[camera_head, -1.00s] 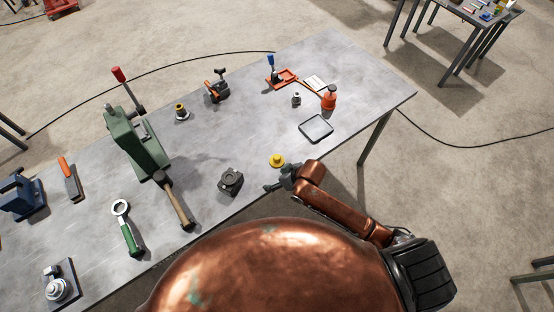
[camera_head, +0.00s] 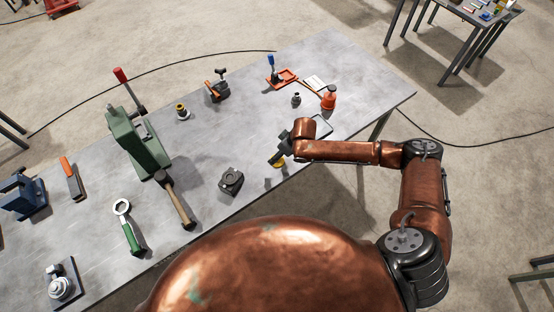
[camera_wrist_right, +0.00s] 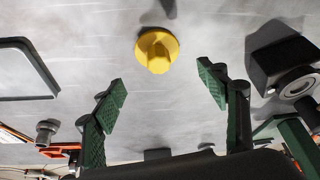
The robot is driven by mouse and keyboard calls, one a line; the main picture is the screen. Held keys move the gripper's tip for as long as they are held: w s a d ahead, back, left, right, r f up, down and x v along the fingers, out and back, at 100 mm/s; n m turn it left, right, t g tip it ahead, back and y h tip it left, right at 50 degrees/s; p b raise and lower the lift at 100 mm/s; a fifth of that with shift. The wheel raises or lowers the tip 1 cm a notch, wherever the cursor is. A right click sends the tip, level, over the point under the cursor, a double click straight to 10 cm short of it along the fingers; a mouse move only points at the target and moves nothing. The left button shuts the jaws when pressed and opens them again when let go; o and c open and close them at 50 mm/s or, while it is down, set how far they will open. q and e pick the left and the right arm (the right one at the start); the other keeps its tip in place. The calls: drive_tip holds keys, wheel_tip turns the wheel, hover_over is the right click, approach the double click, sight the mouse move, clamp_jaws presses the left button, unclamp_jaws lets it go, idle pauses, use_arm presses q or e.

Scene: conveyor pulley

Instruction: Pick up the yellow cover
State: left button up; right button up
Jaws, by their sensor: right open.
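The yellow cover (camera_wrist_right: 157,50) is a small round disc with a raised knob, lying on the grey metal table. In the head view the yellow cover (camera_head: 280,163) is partly hidden under my right gripper (camera_head: 277,158), which hangs above it. In the right wrist view my right gripper (camera_wrist_right: 168,95) is open, its green-padded fingers wide apart. The cover lies between and beyond the fingertips, apart from both. My left gripper is not in view.
A dark pulley housing (camera_head: 231,180) stands left of the cover. A black-rimmed tray (camera_head: 321,126) lies behind my right arm. A green press (camera_head: 137,145), a mallet (camera_head: 178,202) and several tools are spread over the table (camera_head: 215,125).

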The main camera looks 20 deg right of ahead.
drive_tip(key=x, duration=0.5)
drive_tip(key=shift+s+d+f+p, duration=0.15)
drive_tip(key=shift+s+f+p, duration=0.1)
drive_tip(key=shift+p, duration=0.05)
drive_tip(key=c, duration=1.2)
drive_tip(key=shift+r, duration=0.1)
